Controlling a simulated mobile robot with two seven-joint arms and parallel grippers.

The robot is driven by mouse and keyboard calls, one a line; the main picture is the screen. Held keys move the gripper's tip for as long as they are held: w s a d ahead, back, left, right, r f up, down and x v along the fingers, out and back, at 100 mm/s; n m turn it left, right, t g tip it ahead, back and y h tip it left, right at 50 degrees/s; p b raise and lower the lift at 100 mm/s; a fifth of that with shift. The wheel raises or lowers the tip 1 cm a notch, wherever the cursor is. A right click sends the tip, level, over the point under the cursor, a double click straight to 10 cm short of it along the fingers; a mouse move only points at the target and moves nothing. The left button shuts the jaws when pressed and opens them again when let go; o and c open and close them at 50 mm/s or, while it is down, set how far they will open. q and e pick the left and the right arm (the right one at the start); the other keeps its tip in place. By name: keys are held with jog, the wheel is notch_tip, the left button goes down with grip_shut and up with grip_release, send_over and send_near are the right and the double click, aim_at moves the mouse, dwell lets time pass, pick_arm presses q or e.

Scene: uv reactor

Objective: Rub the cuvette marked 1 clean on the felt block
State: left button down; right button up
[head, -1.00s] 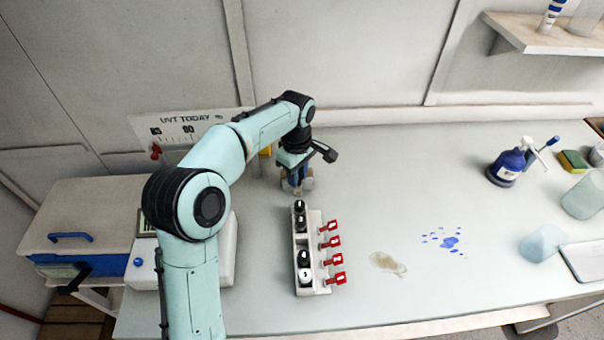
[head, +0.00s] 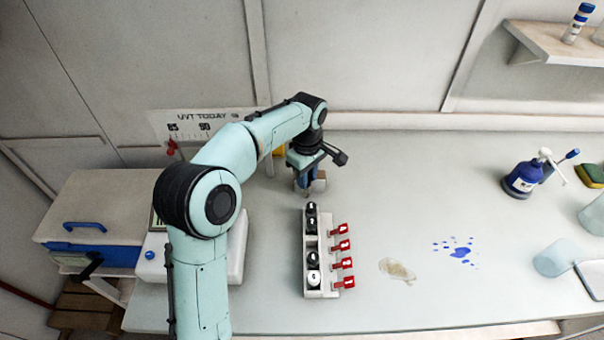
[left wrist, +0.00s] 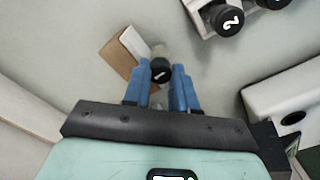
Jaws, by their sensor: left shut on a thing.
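My left gripper (head: 303,187) is low over the bench behind the rack. In the left wrist view, its blue fingers (left wrist: 160,78) are shut on the cuvette marked 1 (left wrist: 160,68), whose black cap faces the camera. Its clear body is mostly hidden below the cap. The felt block (left wrist: 117,58), brown and pale, lies right beside the cuvette. The block (head: 319,183) also shows just right of the fingers in the head view. I cannot tell whether cuvette and block touch. My right gripper is not in view.
The white rack (head: 322,283) holds several black-capped cuvettes and has a gap in its middle; red tags (head: 343,245) stick out on its right. A tan stain (head: 397,270) and blue drops (head: 461,252) lie right of it.

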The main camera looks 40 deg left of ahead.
pick_arm(q)
jog(key=shift+w+d+p, duration=0.7)
jog(key=shift+w+d, duration=0.5)
jog(key=shift+d, duration=0.15)
jog(key=shift+s+a+b, duration=0.4)
jog(key=shift+s+a, duration=0.6)
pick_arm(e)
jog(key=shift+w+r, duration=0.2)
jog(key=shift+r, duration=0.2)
pick_arm(q)
jog(key=shift+s+a, duration=0.75)
jog(key=shift+a, duration=0.25)
jog(key=shift+w+d+p, duration=0.3)
jog(key=shift+w+d, duration=0.65)
jog(key=shift+d, duration=0.1)
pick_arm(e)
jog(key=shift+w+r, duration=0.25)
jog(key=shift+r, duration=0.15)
pick_arm(q)
jog(key=shift+d, duration=0.1)
jog(key=shift+w+d+p, duration=0.4)
jog(key=shift+w+d, duration=0.35)
jog(key=shift+d, duration=0.15)
jog(key=shift+s+a, duration=0.9)
jog(key=shift+a, duration=0.2)
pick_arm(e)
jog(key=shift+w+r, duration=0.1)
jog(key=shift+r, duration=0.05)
